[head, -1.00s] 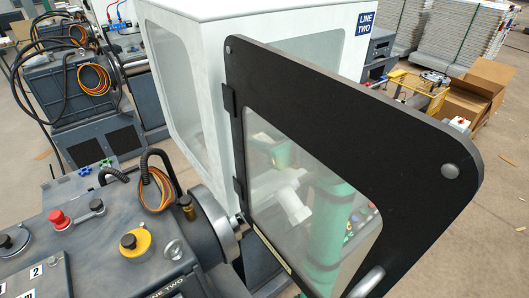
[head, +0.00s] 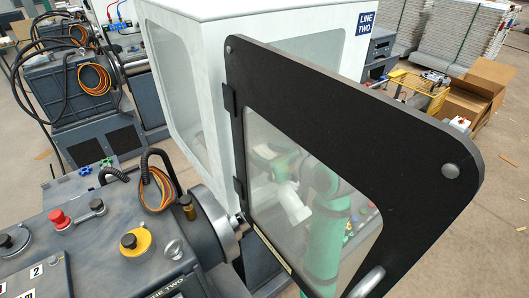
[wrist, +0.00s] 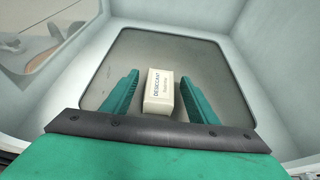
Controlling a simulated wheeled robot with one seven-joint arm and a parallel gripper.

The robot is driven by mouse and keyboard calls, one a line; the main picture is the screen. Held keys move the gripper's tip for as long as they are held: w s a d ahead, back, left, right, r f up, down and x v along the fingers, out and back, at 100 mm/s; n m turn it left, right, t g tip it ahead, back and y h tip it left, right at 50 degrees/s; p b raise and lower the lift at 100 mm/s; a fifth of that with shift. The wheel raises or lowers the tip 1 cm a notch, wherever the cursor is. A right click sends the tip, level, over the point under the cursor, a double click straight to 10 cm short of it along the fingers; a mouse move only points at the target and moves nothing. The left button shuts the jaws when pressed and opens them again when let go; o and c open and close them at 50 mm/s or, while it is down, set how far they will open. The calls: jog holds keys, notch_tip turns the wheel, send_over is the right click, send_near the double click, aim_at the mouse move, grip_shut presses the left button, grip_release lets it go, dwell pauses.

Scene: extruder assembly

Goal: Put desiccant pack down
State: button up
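The desiccant pack (wrist: 159,92), a small white box with printed lettering, shows in the wrist view between the two green fingers of my gripper (wrist: 160,76). The fingers stand apart with a narrow gap on each side of the pack, so the gripper looks open around it. The pack appears to rest on a grey panel (wrist: 115,62) with a dark rim inside a pale-walled enclosure. In the head view my green arm shows through the door window, and I cannot make out the pack there.
The white enclosure (head: 190,75) has its black-framed door (head: 350,110) swung open across the head view. A cardboard box (head: 472,95) lies at back right.

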jog(key=shift+s+r, duration=0.1)
jog(key=shift+r, duration=0.1)
jog(key=v, duration=1.2)
jog(key=shift+f, duration=0.1)
